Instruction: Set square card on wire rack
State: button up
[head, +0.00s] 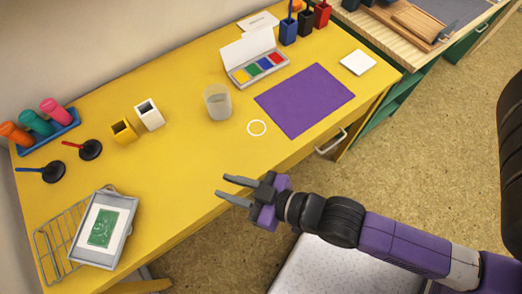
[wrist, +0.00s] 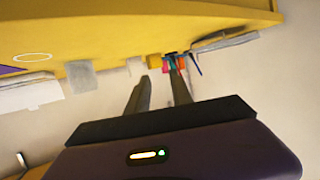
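A plain white square card (head: 358,62) lies flat at the right end of the yellow table, beyond the purple sheet. The wire rack (head: 53,241) is at the table's left front corner. A pale rectangular piece with a green printed picture (head: 103,229), grey at its edges, lies over the rack's right part and hides some of its wires.
The purple sheet (head: 304,99), white ring (head: 257,128), cup (head: 218,102) and open paint box (head: 255,68) occupy the table's middle and right. The front middle is clear.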

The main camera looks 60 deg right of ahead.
jog(key=s+d+r+m+h, duration=0.1)
jog(key=s+d+r, duration=0.1)
jog(key=s, duration=0.5)
jog(key=s+d+r+m+h, duration=0.1)
jog(key=s+d+r, duration=0.2)
jog(key=s+r, duration=0.2)
jog(key=shift+s+r+t+h, duration=0.15)
jog(key=shift+s+t+h, duration=0.25)
jog(key=shift+s, duration=0.5)
jog(key=shift+d, duration=0.1)
